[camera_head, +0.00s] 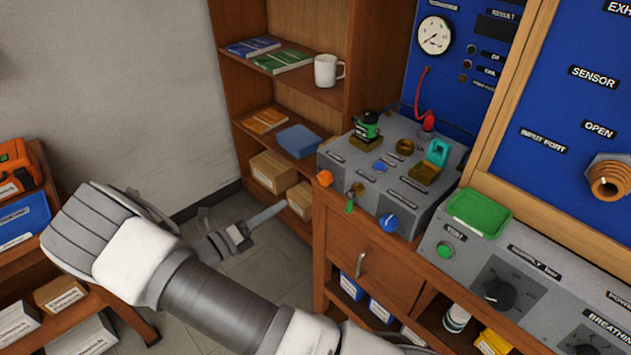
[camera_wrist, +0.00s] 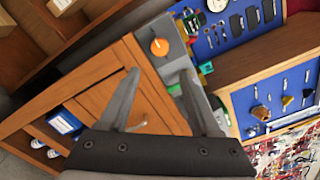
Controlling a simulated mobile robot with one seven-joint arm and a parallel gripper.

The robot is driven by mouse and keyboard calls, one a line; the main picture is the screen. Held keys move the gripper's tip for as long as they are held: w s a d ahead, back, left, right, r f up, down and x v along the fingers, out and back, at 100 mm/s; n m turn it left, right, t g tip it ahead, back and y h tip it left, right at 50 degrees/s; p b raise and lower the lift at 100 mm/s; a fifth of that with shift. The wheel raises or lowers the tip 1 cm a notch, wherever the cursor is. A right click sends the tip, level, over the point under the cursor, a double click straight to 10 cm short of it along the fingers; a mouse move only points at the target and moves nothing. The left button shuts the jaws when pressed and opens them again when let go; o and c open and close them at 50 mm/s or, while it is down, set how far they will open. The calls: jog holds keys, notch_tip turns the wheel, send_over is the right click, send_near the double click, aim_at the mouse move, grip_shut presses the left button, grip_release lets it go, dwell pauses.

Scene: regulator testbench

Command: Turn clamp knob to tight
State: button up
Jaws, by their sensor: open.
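The grey testbench box (camera_head: 345,160) stands on the wooden bench. An orange knob (camera_head: 325,178) is at its left front corner; in the wrist view the orange knob (camera_wrist: 159,46) shows a pale pointer line. A blue knob (camera_head: 389,222) with a light mark is at the front right. The labels are too small to read, so I cannot tell which is the clamp knob. My gripper (camera_head: 244,209) is left of the box, apart from it. In the wrist view my gripper (camera_wrist: 159,72) is open and empty, with the orange knob beyond its fingertips.
A green fitting (camera_head: 367,127) and a teal clamp-like part (camera_head: 438,152) sit on the box. A green tray (camera_head: 478,213) lies on the grey panel at right. A wooden shelf with a white mug (camera_head: 326,71) stands behind. A drawer (camera_head: 365,275) is below the box.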

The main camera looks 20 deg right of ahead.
aim_at(322, 180)
jog(key=x, duration=1.5)
grip_shut()
